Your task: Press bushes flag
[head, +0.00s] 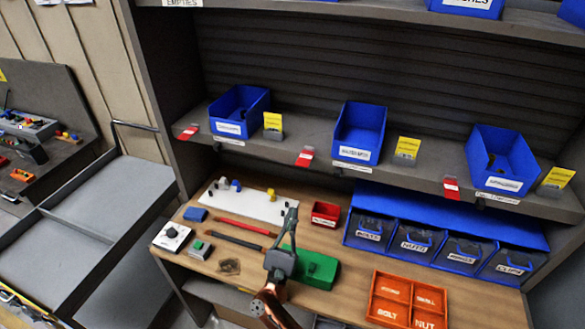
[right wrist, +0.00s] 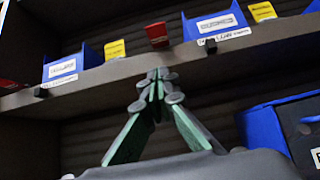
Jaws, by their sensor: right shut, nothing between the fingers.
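Red-and-white flags sit along the front edge of the middle shelf: a left one (head: 190,132), a middle one (head: 305,157) and a right one (head: 451,188). I cannot tell from the lettering which is the bushes flag. My right gripper (head: 291,206) is shut and empty, fingers pointing up, above the workbench and below the middle flag in the head view. In the right wrist view, the closed fingertips (right wrist: 156,76) appear just below a red flag (right wrist: 157,35) on the shelf edge, apart from it in the picture. My left gripper is not in view.
Blue bins (head: 360,132) with yellow cards (head: 407,148) stand on the middle shelf (head: 270,150). The bench holds a green block (head: 318,268), a red box (head: 325,214), an orange tray (head: 388,312) and lidded blue bins (head: 415,238). A grey cart (head: 90,210) stands left.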

